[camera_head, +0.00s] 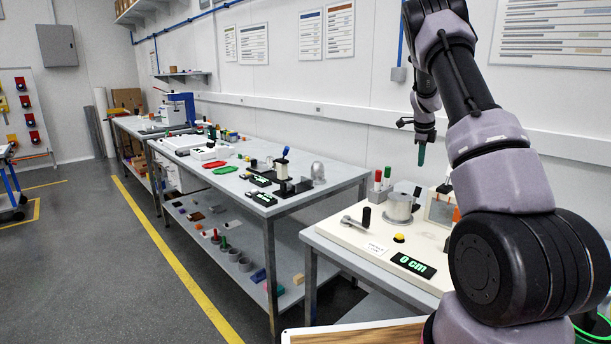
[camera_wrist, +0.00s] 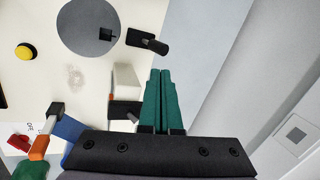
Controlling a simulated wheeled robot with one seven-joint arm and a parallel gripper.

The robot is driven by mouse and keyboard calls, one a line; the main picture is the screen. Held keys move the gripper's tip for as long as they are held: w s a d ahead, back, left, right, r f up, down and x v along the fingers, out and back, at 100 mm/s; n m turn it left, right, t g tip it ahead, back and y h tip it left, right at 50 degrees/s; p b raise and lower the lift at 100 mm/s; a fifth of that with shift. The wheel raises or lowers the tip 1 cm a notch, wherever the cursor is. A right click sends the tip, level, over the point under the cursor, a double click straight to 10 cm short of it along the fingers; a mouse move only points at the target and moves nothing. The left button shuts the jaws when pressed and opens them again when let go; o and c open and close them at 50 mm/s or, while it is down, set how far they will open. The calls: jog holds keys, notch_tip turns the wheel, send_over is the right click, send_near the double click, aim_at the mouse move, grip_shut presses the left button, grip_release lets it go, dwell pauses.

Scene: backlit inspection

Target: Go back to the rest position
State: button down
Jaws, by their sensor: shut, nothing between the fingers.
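My gripper (camera_head: 421,154) is raised above the right-hand bench in the head view, with its green fingers pointing down. In the wrist view the two green fingers (camera_wrist: 161,100) lie together, shut with nothing between them. The gripper is apart from everything on the bench below. My arm rises from the lower right of the head view and bends over at the top.
Below is a cream board (camera_head: 358,238) with a grey cylinder (camera_head: 398,207), a yellow button (camera_head: 399,238), a black-knobbed lever (camera_head: 366,217) and a display (camera_head: 412,265) reading 0 cm. A longer grey bench (camera_head: 290,208) stands left. Clear floor (camera_head: 120,270) lies further left.

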jog(key=s+a+r+n+t+y, duration=0.1)
jog(key=s+a+r+n+y, duration=0.1)
jog(key=s+a+r+n, duration=0.5)
jog(key=s+a+r+n+t+y, duration=0.1)
jog(key=s+a+r+n+t, duration=0.15)
jog(key=s+a+r, duration=0.75)
jog(key=s+a+r+n, duration=0.1)
jog(key=s+a+n, duration=0.2)
jog(key=s, duration=0.5)
jog(key=s+a+r+n, duration=0.2)
jog(key=s+n, duration=0.3)
jog(key=s, duration=0.4)
jog(key=s+a+r+n+y, duration=0.1)
jog(key=s+a+n, duration=0.3)
jog(key=s, duration=0.5)
jog(key=shift+s+a+r+t, duration=0.25)
jog(key=shift+a+r+t, duration=0.1)
jog(key=shift+r, duration=0.2)
jog(key=shift+d, duration=0.15)
